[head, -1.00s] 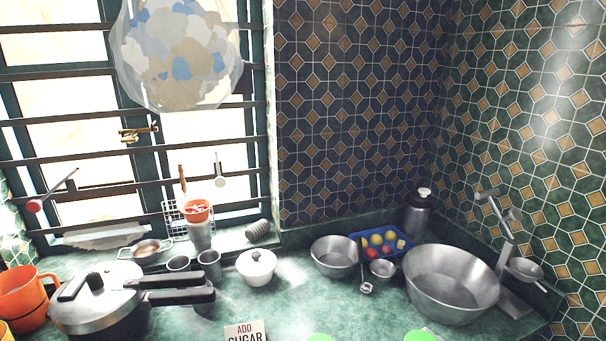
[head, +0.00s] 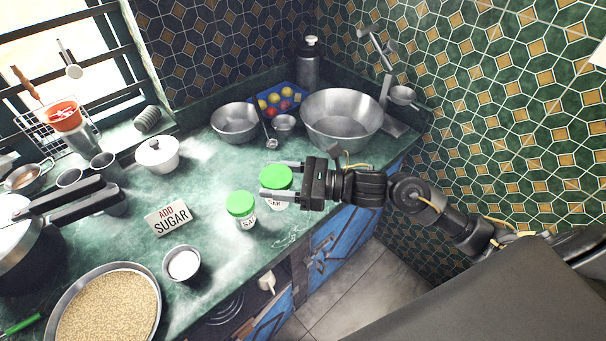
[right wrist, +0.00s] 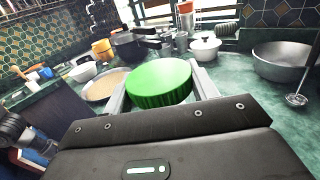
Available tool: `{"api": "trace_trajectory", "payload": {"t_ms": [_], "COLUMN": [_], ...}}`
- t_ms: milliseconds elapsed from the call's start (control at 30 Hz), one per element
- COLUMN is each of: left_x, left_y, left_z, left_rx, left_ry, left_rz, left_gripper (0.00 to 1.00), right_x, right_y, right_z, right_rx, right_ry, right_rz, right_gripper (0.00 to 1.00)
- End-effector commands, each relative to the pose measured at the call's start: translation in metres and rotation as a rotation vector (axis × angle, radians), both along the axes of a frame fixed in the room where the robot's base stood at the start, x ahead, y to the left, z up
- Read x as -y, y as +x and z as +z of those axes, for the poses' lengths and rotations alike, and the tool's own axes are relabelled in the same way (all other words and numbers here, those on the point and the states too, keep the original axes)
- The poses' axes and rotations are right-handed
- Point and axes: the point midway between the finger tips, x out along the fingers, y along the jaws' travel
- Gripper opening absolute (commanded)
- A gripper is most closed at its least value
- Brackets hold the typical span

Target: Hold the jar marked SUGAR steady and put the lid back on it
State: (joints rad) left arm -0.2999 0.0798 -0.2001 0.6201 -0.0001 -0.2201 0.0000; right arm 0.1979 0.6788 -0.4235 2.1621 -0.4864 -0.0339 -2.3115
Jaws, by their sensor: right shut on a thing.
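My right gripper (head: 270,180) reaches in from the right in the head view, its two fingers shut on either side of a green lid (head: 277,177). In the right wrist view the green lid (right wrist: 160,83) sits between the fingers, level. A jar with a partly hidden label ending in "AR" (head: 273,204) shows just below the lid; I cannot tell whether the lid touches its rim. A second jar (head: 243,222) with a green lid on it stands to the left, its label starting with "SA".
A sign reading ADD SUGAR (head: 169,218) and a small cup of white stuff (head: 183,266) stand left of the jars. A big pan of grain (head: 62,318) is at the lower left. Metal bowls (head: 322,141) stand behind. The counter's front edge is close to the jars.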

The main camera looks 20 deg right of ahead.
Motion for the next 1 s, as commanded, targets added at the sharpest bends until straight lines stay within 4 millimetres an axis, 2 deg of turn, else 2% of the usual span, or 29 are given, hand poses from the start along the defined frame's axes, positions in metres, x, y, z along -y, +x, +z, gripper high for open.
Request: {"api": "trace_trajectory", "payload": {"t_ms": [300, 500, 700, 1000], "left_x": [0.000, 0.000, 0.000, 0.000], "left_y": [0.000, 0.000, 0.000, 0.000], "left_z": [0.000, 0.000, 0.000, 0.000], "left_rx": [0.000, 0.000, 0.000, 0.000], "left_ry": [0.000, 0.000, 0.000, 0.000], "left_rz": [0.000, 0.000, 0.000, 0.000], "left_gripper": [1.00, 1.00, 1.00, 1.00], "right_x": [-0.063, -0.089, -0.100, -0.101], "right_y": [0.016, 0.020, 0.022, 0.022], "right_z": [0.009, 0.011, 0.012, 0.011], "right_rx": [0.003, 0.002, 0.001, 0.001], "right_ry": [0.001, 0.000, 0.001, 0.001], "right_rz": [0.343, 0.490, 0.552, 0.558], "right_gripper": [0.17, 0.17, 0.17, 0.17]}}
